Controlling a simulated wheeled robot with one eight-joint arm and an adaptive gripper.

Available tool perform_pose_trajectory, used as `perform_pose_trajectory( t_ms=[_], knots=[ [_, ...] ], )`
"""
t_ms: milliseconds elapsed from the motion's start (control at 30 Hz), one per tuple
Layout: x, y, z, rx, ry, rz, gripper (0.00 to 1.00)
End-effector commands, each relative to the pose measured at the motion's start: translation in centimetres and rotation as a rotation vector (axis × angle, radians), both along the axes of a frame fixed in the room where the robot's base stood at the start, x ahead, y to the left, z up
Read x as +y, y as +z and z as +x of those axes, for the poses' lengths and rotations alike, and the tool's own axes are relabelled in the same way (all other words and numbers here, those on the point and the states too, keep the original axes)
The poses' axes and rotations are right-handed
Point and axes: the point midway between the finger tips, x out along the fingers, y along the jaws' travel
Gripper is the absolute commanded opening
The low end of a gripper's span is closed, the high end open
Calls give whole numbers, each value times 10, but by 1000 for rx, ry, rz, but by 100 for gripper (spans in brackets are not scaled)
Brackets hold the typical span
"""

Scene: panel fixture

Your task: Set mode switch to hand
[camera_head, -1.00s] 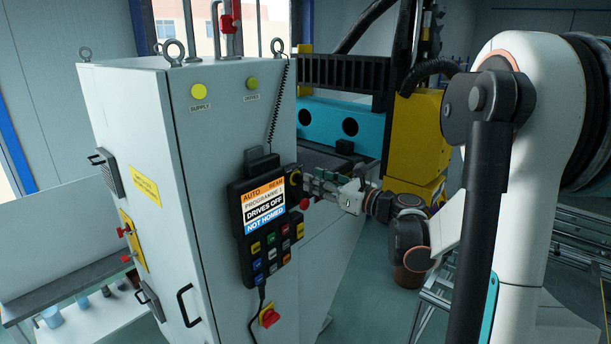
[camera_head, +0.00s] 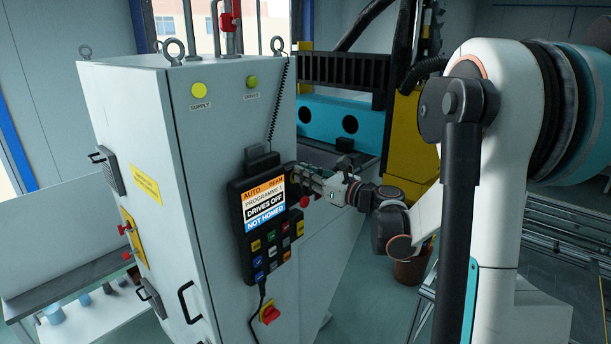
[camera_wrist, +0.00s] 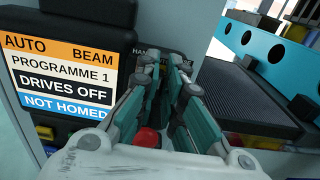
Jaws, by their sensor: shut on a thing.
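The black control pendant (camera_head: 240,226) hangs on the grey cabinet's front. Its screen (camera_head: 264,205) reads AUTO, BEAM, PROGRAMME 1, DRIVES OFF and NOT HOMED; the same screen (camera_wrist: 62,78) is large in the wrist view. My gripper (camera_head: 299,172) reaches in from the right to the pendant's upper right side. In the wrist view my gripper (camera_wrist: 168,65) has its teal-padded fingers closed at the mode switch, beside a partly covered label starting HAND (camera_wrist: 144,53). The fingers hide the switch knob, so its pointer cannot be seen.
A red button (camera_head: 304,202) sits just below my gripper and shows between the finger bases in the wrist view (camera_wrist: 147,137). Coloured keys (camera_head: 272,250) fill the lower pendant. A red-yellow rotary switch (camera_head: 269,314) is below. Teal machinery (camera_head: 325,118) stands behind.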

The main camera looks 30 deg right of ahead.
Motion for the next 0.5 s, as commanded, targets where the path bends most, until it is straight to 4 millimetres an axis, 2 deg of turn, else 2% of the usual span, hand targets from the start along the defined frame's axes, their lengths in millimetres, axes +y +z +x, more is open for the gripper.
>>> perform_pose_trajectory(
  t_ms=[267, 500],
  knots=[
    [1, -1, 0, -13, 1, -36, 0],
    [3, -2, -1, -60, 0, -165, 0]
  ],
)
